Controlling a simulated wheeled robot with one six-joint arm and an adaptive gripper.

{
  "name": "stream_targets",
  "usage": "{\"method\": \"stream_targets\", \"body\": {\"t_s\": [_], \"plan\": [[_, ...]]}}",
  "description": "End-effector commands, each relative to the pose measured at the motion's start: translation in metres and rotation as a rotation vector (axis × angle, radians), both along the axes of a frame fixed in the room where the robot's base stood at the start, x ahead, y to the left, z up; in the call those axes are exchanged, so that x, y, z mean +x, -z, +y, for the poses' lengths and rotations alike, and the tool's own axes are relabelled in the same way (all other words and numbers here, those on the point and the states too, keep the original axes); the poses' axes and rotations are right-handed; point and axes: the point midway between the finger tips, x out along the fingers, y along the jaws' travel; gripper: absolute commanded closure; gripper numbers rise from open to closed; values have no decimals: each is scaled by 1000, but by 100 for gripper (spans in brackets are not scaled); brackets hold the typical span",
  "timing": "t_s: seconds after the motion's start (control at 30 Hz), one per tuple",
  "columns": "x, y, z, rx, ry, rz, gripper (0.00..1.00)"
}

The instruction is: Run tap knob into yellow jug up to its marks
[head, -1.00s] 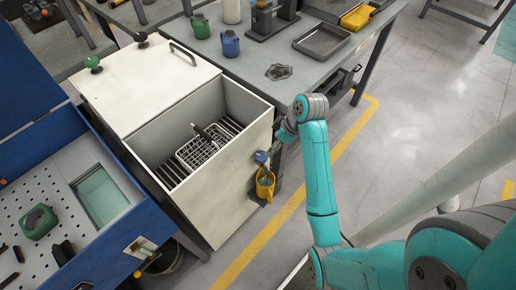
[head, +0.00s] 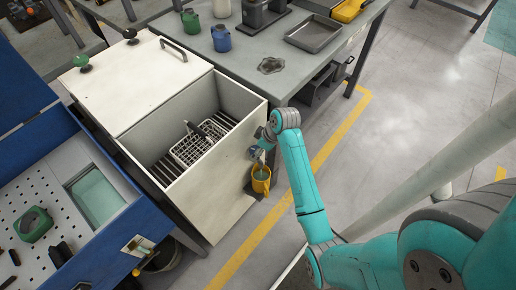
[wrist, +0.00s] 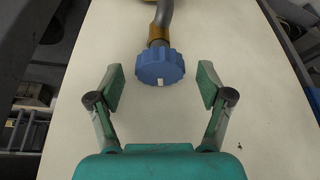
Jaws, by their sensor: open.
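The tap knob (wrist: 160,66) is blue and ridged with a white mark, at the end of a grey pipe with a brass collar. In the wrist view my gripper (wrist: 160,88) is open, with one finger on each side of the knob and gaps between. In the head view my gripper (head: 259,149) is at the tap on the cream tank's front side, and it largely hides the knob. The yellow jug (head: 261,181) hangs or stands just below the tap. Its marks and the level inside cannot be made out.
The cream tank (head: 205,205) is open, with a white wire basket (head: 190,150) inside. A blue bench (head: 130,225) stands at left. A grey table (head: 300,75) behind holds a tray (head: 314,34) and a blue jug (head: 221,39).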

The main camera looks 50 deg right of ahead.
Motion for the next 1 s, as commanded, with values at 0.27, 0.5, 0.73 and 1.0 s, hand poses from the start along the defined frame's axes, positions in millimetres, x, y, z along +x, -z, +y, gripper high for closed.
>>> {"method": "stream_targets", "body": {"t_s": [0.27,0.5,0.73,1.0], "plan": [[0,0,0,0,0,0,49],[0,0,0,-1,1,0,81],[-1,0,2,-2,120,0,81],[0,0,3,-1,312,0,81]]}}
